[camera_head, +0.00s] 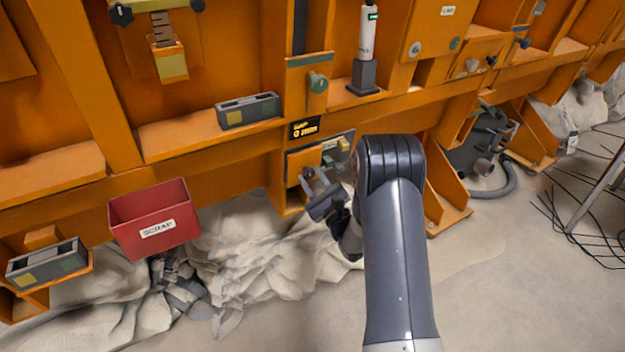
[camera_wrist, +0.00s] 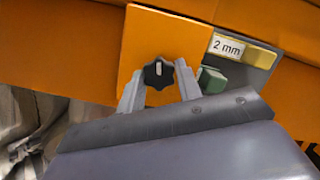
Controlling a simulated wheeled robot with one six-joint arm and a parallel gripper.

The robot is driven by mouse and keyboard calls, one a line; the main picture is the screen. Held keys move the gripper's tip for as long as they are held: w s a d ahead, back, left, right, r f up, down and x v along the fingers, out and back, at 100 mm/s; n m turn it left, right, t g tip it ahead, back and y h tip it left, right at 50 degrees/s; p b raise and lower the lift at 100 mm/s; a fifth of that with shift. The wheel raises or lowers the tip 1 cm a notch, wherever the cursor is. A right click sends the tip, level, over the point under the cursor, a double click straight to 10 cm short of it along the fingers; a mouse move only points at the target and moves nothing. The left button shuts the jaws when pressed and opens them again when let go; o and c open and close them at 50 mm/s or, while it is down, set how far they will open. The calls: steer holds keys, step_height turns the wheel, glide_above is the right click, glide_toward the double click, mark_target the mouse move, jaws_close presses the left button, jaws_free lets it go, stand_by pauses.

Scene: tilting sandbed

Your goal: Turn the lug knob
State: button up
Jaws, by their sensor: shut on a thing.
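The lug knob (camera_wrist: 158,73) is black and lobed, with a pale pointer mark. It sits on a square orange plate (camera_wrist: 150,40) in the wrist view. My gripper (camera_wrist: 159,76) is shut on the knob, one finger on each side of it. In the head view my gripper (camera_head: 314,187) reaches the orange housing below the beam. There I cannot make out the knob clearly.
A grey holder labelled "2 mm" (camera_wrist: 228,47) and a green block (camera_wrist: 211,80) sit close to the right finger. A red SCRAP bin (camera_head: 155,222) hangs to the left. A green knob (camera_head: 317,83) is above.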

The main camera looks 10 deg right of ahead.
steer(key=shift+f, duration=0.15)
steer(key=o, duration=0.9)
steer(key=v, duration=1.1)
steer(key=shift+w+a, duration=0.1)
steer(key=shift+w, duration=0.05)
steer(key=x, duration=1.1)
